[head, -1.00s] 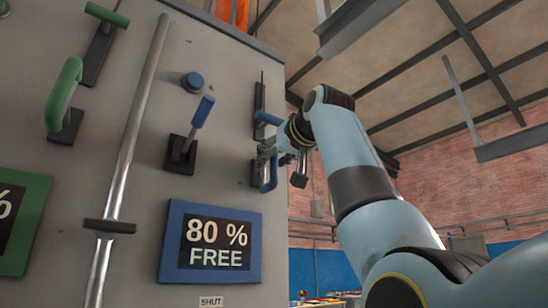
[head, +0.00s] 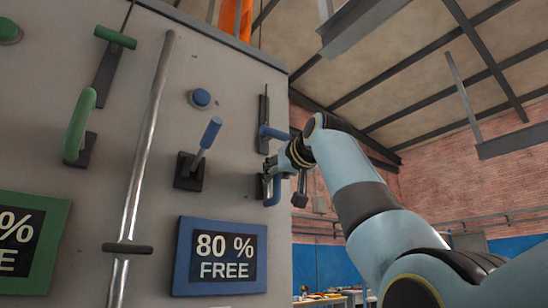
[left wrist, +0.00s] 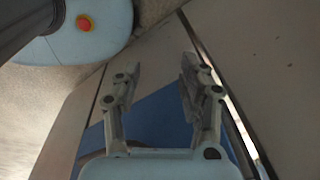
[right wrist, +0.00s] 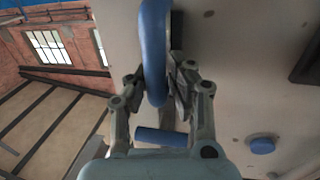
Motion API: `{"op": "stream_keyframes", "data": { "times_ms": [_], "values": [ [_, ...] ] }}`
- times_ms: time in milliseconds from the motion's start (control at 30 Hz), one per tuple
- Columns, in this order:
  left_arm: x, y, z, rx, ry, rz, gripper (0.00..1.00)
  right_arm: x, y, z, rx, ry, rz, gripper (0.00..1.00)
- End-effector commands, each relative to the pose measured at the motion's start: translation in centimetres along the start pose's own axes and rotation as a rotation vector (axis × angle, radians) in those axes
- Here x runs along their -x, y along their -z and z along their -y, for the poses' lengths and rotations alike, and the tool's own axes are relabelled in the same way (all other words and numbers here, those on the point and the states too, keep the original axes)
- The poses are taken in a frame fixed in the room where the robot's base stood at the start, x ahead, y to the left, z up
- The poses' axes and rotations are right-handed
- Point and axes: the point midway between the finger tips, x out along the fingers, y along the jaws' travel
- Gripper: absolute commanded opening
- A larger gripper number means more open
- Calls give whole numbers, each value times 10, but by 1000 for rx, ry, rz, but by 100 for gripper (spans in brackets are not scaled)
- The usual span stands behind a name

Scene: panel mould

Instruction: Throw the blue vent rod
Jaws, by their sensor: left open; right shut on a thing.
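A blue looped handle (head: 273,191) is on the right side of the grey panel in the head view. A blue bar (head: 273,132) on a dark upright strip (head: 263,105) is just above it. I cannot tell by look which is named the vent rod. My right gripper (head: 271,170) is at the looped handle. In the right wrist view the loop (right wrist: 154,45) passes between the closed fingers (right wrist: 156,88), and the blue bar (right wrist: 161,138) lies nearer the palm. My left gripper (left wrist: 160,76) is open and empty in the left wrist view.
The panel (head: 230,60) also carries a blue lever (head: 209,134), a blue button (head: 201,98), a blue-framed "80 % FREE" display (head: 225,256) and a long metal rod (head: 142,160). Green controls (head: 79,125) are at left. Open room lies right of the panel.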

Motion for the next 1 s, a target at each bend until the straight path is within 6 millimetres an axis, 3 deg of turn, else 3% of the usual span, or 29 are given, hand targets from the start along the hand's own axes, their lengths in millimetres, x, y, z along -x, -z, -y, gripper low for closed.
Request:
{"op": "stream_keyframes", "data": {
  "times_ms": [33, 167, 333, 367, 533, 1000],
  "values": [
    [6, -5, 0, 0, 0, 9, 42, -1, 9, -4, 0, -6, -14, 0],
    [6, -14, 0, -1, 0, 22, 42, -3, 7, -5, 0, -6, -18, 0],
    [4, -5, 0, 0, 0, 10, 42, -2, 8, -5, 0, -6, -21, 0],
    [4, -2, 0, 0, 0, 6, 42, -2, 8, -5, 0, -6, -21, 19],
    [4, 13, 1, 1, 0, -18, 42, -2, 9, -4, 0, -5, -22, 42],
    [4, -1, 2, 0, 2, 2, 42, -1, 10, -2, 0, 0, -24, 42]
  ]
}}
